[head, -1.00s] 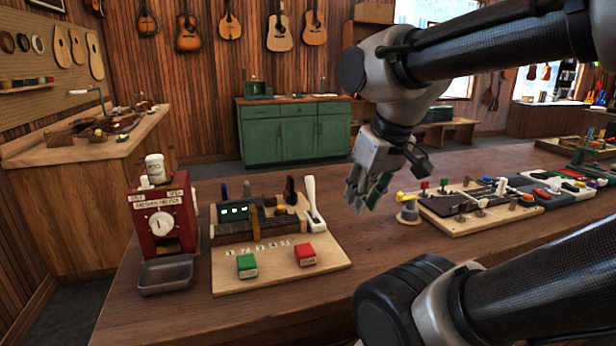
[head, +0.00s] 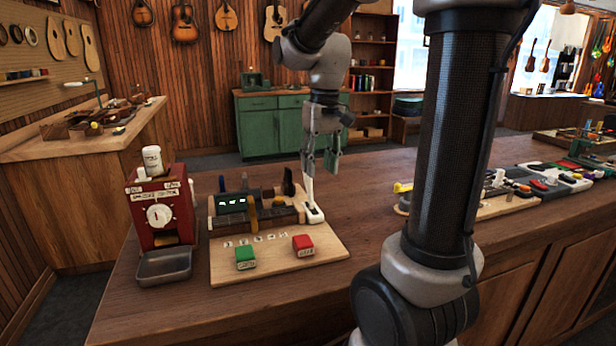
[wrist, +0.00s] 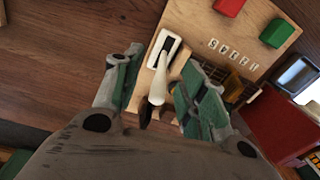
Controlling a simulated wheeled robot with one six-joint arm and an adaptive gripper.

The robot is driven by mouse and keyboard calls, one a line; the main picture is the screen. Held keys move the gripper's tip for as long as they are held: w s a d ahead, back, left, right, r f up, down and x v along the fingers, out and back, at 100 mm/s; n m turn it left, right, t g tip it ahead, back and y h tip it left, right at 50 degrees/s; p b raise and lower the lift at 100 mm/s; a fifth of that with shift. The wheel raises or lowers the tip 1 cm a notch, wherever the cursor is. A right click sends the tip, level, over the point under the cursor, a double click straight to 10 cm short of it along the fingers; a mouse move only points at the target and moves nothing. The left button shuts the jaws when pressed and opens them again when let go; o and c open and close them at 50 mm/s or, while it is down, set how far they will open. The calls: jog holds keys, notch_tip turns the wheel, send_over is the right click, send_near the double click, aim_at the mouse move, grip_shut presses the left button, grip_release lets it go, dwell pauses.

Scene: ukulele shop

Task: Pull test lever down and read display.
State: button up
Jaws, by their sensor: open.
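The test lever (head: 309,184) is a white upright handle in a white slotted base at the right end of the wooden test board (head: 290,262). The dark display (head: 233,204) with lit greenish marks sits at the board's left back; the marks are too small to read. My gripper (head: 321,168) is open, fingers down, at the lever's upper part. In the wrist view the lever (wrist: 158,88) stands between the two spread green-padded fingers of my gripper (wrist: 150,95), with gaps on both sides. Part of the lever's top is hidden by a finger in the head view.
A green block (head: 245,257) and a red block (head: 302,244) sit on the board's front. A red dial box (head: 160,212) with a grey tray (head: 164,266) stands left. Another board (head: 490,208) with fittings lies right. Bare table lies between the boards.

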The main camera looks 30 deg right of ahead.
aim_at(309, 189)
jog(key=w+r, duration=0.2)
jog(key=w, duration=0.1)
jog(key=w+r, duration=0.1)
jog(key=shift+w+a, duration=0.1)
jog(key=shift+w, duration=0.15)
jog(key=f, duration=0.8)
jog(key=shift+s+a, duration=0.2)
jog(key=shift+a, duration=0.1)
grip_shut()
